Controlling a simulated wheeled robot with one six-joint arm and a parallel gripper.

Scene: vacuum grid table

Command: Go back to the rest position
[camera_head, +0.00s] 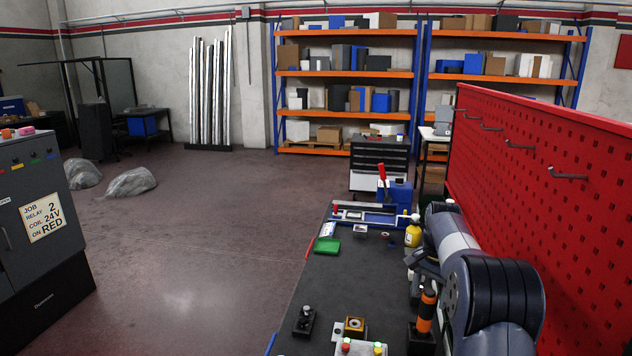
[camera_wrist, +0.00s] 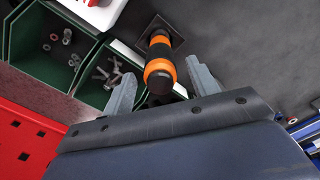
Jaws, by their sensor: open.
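My gripper (camera_wrist: 163,84) shows in the wrist view with its two grey fingers spread apart. A black tool handle with orange bands (camera_wrist: 160,66) shows between and beyond the fingers, with a gap visible on each side. Its far end meets a dark square holder (camera_wrist: 158,32). In the head view the orange and black handle (camera_head: 427,311) stands upright in a black holder on the bench, close beside my arm. The gripper holds nothing. My arm partly hides the right side of the bench in the head view.
A red pegboard (camera_head: 560,180) with hooks borders the bench (camera_head: 320,290) on the right. A yellow bottle (camera_head: 413,236) stands near my arm. Green bins (camera_wrist: 50,45) with bolts and nuts lie near the gripper. A grey cabinet (camera_head: 40,225) stands left; the floor between is open.

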